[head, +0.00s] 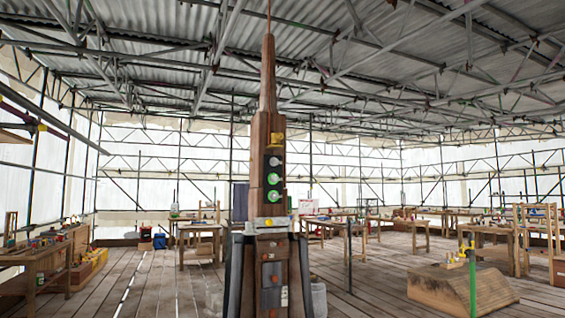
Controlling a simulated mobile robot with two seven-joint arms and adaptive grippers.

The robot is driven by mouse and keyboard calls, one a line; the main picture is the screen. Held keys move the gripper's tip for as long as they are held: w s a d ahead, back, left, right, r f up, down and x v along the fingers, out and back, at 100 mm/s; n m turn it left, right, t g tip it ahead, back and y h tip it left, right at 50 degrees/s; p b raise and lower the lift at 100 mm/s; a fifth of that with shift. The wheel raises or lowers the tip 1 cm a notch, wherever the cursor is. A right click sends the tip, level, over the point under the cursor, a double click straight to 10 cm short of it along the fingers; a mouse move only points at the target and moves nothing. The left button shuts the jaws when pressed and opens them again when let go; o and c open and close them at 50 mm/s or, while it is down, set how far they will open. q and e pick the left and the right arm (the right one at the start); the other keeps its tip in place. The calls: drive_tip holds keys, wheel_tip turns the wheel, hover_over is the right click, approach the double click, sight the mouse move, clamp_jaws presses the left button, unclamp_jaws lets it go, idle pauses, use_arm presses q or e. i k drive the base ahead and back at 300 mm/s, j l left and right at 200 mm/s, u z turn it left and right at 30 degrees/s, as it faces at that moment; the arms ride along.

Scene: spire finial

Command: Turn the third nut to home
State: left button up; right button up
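A tall brown wooden spire (258,104) stands upright in the middle of the head view. Its front has a dark recessed panel with three round parts in a column that look like nuts: a greyish-white one at the top (274,161), a pale one with green in the middle (274,178), and a bright green one at the bottom (273,195). They are too small to read any home mark or turn angle. A yellow piece (277,138) sits just above the panel. Neither of my grippers shows in this view.
A pale metal collar (270,223) rings the spire below the panel. A wooden block (462,288) lies on the floor at the right, with a green post (472,275) before it. A workbench (45,258) stands at the left. The plank floor (160,280) left of the spire is mostly clear.

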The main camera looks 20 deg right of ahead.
sight(272, 161)
drive_tip(key=i+l, duration=0.2)
drive_tip(key=l, duration=0.15)
drive_tip(key=i+l, duration=0.2)
drive_tip(key=l, duration=0.2)
drive_tip(key=i+l, duration=0.2)
drive_tip(key=l, duration=0.15)
drive_tip(key=i+l, duration=0.2)
drive_tip(key=l, duration=0.2)
drive_tip(key=i+l, duration=0.25)
drive_tip(key=l, duration=0.1)
